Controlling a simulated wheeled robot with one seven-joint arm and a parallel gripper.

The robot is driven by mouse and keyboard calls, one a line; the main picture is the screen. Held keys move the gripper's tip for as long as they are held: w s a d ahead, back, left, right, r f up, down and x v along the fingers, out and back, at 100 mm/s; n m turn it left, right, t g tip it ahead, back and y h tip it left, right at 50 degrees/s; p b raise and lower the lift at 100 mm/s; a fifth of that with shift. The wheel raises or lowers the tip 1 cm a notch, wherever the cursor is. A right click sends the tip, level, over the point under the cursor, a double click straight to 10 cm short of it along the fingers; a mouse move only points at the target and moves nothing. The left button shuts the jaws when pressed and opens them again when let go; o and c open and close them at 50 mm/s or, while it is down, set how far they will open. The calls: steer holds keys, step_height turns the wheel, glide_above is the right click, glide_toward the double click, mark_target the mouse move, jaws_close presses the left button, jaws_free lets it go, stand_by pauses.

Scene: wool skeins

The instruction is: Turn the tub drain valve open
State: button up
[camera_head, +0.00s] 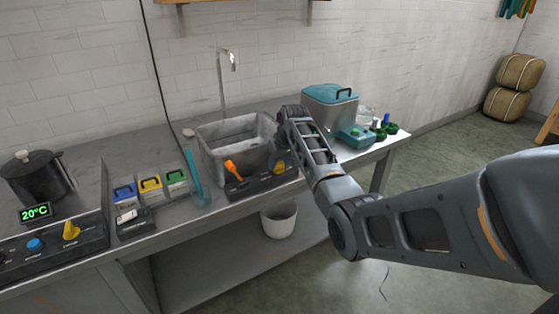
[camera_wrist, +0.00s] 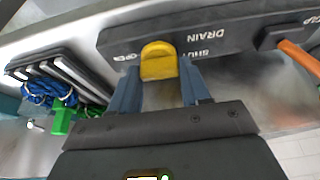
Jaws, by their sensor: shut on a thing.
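The tub (camera_head: 212,133) is a grey metal basin set in the bench under the tap. On its dark front panel (camera_head: 255,186) is the yellow drain valve knob (camera_head: 279,168); in the wrist view the knob (camera_wrist: 158,60) sits below the upside-down word DRAIN. The label SHUT is to its right and OPEN to its left. My gripper (camera_wrist: 159,78) is shut on the knob, a blue-grey finger on each side. The knob's pointing direction is not clear. In the head view my arm stands right beside the tub, and the fingers are hard to make out.
An orange lever (camera_head: 233,170) sits left of the knob on the same panel; it is at right in the wrist view (camera_wrist: 300,57). A teal-lidded box (camera_head: 330,104) stands right of my arm. A white bucket (camera_head: 279,219) is beneath the bench. A black pot (camera_head: 38,180) stands far left.

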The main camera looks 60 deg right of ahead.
steer(key=o, duration=1.1)
steer(key=shift+c, duration=0.2)
steer(key=v, duration=0.7)
steer(key=shift+r, duration=0.35)
steer(key=shift+s+a, duration=0.1)
